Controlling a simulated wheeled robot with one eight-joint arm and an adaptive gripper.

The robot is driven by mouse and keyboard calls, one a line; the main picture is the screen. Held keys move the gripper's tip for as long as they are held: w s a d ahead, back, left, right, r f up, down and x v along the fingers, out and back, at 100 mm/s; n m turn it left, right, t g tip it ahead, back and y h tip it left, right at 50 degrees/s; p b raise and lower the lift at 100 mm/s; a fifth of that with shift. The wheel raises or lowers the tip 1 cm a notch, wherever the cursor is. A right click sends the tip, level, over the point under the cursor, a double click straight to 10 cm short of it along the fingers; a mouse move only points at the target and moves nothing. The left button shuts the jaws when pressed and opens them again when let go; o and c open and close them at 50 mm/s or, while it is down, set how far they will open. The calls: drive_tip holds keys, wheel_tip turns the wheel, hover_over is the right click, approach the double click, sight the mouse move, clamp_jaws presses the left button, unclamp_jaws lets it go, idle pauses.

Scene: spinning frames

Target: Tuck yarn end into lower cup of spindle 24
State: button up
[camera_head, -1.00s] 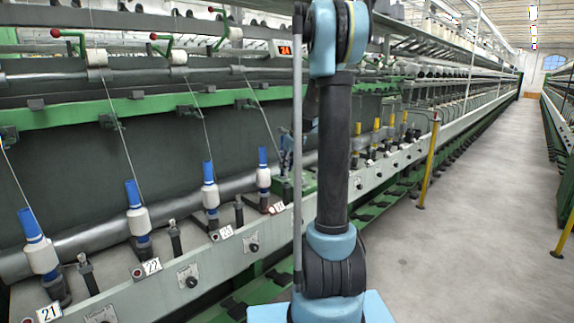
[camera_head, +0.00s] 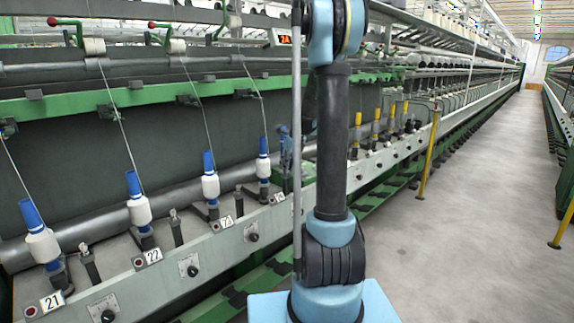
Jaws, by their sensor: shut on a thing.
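Spindle 24 (camera_head: 263,166) is the fourth in the near row, just left of my arm. It has a blue tube top and a white yarn package. Its lower cup is a small dark shape at its foot, too small to make out inside. A thin yarn runs down to it from the upper left. My gripper (camera_head: 286,151) is small and blue-grey, right beside the spindle and partly behind my arm. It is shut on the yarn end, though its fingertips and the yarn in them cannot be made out.
Spindles 21 (camera_head: 42,245), 22 (camera_head: 139,210) and 23 (camera_head: 210,186) stand to the left with yarns rising from them. A light rail (camera_head: 190,266) with knobs and number plates runs in front. Yellow-topped bobbins stand beyond my arm. The aisle (camera_head: 490,200) at right is clear, with yellow posts.

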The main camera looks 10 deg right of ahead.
drive_tip(key=shift+f, duration=0.15)
drive_tip(key=o, duration=0.8)
drive_tip(key=v, duration=1.2)
